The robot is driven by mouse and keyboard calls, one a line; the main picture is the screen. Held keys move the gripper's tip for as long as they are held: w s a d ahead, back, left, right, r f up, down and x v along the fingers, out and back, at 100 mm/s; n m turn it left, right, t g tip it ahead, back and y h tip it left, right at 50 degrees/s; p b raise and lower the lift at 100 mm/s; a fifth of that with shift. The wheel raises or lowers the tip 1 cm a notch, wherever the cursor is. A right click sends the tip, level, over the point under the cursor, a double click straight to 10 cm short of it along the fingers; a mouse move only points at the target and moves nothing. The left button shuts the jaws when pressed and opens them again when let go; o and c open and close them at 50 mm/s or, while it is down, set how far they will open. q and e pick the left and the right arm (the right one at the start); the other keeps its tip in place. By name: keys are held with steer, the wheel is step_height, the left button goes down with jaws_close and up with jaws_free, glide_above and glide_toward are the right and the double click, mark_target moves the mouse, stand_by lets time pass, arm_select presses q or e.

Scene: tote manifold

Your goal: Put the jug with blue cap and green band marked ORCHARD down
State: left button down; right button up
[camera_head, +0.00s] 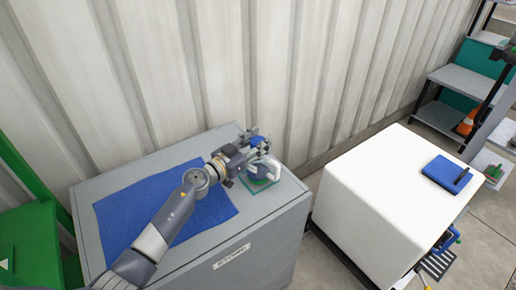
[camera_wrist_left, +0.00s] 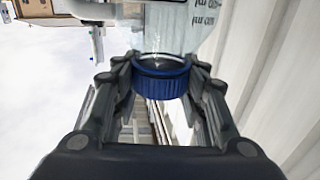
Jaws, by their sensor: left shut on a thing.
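My left gripper (camera_head: 247,152) is over the right part of the grey cabinet top and shut on the jug at its blue cap (camera_head: 257,141). The pale jug (camera_head: 264,166) sits below and beside the fingers, mostly covered by them. A green square outline (camera_head: 250,189) lies on the cabinet top around the jug's lower part; I cannot tell whether the base touches the surface. In the left wrist view the blue cap (camera_wrist_left: 161,82) is between the fingers, with the clear jug body and dark lettering (camera_wrist_left: 190,22) beyond it. The band and the name cannot be read.
The grey cabinet (camera_head: 283,208) carries a blue cloth (camera_head: 126,212) left of the jug. A corrugated wall (camera_head: 250,70) stands close behind. A white block-like table (camera_head: 385,185) with a blue pad (camera_head: 440,170) stands right, across a gap. A green object (camera_head: 30,235) is at left.

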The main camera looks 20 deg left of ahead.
stand_by(0.3)
arm_select(q)
steer(key=shift+f, duration=0.1)
steer(key=c, duration=1)
jaws_free()
steer(key=shift+o, duration=0.2)
steer(key=v, duration=1.2)
steer(key=shift+s, duration=0.1)
